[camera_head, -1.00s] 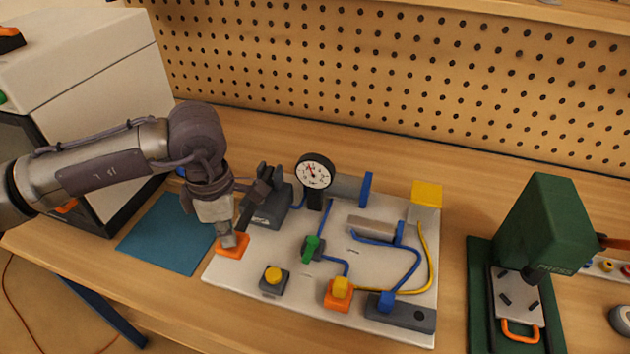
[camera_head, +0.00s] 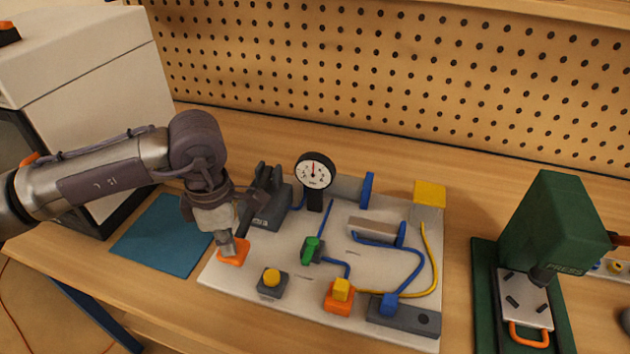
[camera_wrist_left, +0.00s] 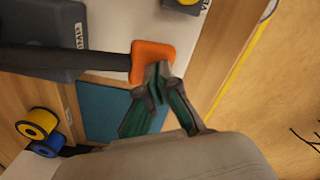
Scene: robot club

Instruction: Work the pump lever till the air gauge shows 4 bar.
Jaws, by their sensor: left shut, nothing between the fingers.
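The pump (camera_head: 268,208) is a dark grey block at the left back of a white board (camera_head: 325,283). Its dark lever ends in an orange handle (camera_head: 233,252), low at the board's left edge; it also shows in the left wrist view (camera_wrist_left: 152,60). My left gripper (camera_head: 229,246) is shut and empty, its fingertips touching or just above the orange handle. In the left wrist view the gripper (camera_wrist_left: 157,76) has its tips together at the handle's edge. The round air gauge (camera_head: 314,171) has a white dial with its needle pointing about straight up; its figures are too small to read.
The board carries a green valve handle (camera_head: 311,248), a yellow button (camera_head: 271,277), blue and yellow hoses and a grey cylinder. A blue mat (camera_head: 165,236) lies left of the board. A green press (camera_head: 548,228) stands at the right.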

